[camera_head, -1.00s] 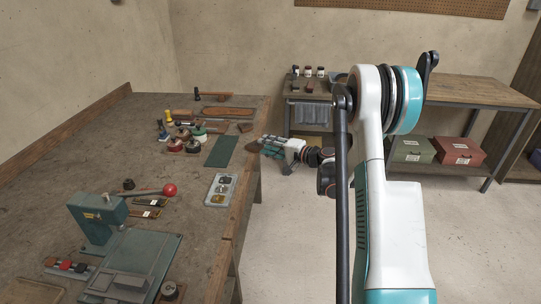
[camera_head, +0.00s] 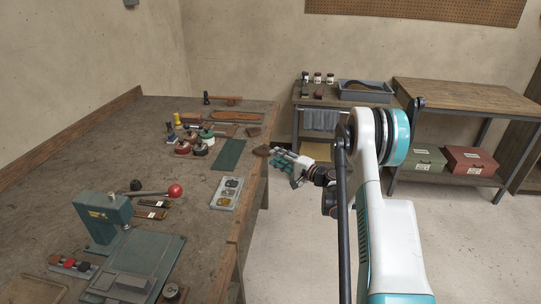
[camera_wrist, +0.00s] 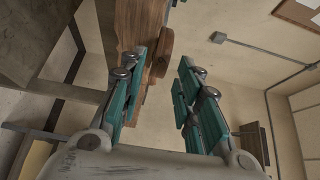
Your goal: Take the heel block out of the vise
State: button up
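My gripper (camera_head: 277,156) is beside the bench's right edge, its fingers pointing toward the bench. In the wrist view my gripper (camera_wrist: 163,68) is open, with its two teal fingers spread and nothing held between them. A brown rounded piece (camera_head: 261,150) sits at the bench edge just beyond the fingertips. It may be the heel block, but I cannot tell for sure. In the wrist view a brown wooden piece (camera_wrist: 165,48) shows beyond the fingers, nearer the left one. The vise cannot be made out clearly in either view.
The bench (camera_head: 60,175) holds a green press (camera_head: 105,215) with a red-knobbed lever, a grey tray (camera_head: 226,193), a dark green mat (camera_head: 229,155) and several bottles. A side table with a grey bin (camera_head: 365,91) stands behind.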

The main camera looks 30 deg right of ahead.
jog(key=shift+x, duration=1.45)
grip_shut()
notch_tip(320, 180, up, 2)
jog(key=shift+r+p, duration=0.25)
jog(key=shift+p, duration=0.25)
jog(key=s+d+r, duration=0.2)
jog(key=s+d, duration=0.1)
jog(key=s, duration=0.3)
jog(key=s+d+r, duration=0.3)
jog(key=s, duration=0.3)
jog(key=shift+s+p, duration=0.3)
jog(key=shift+s, duration=0.05)
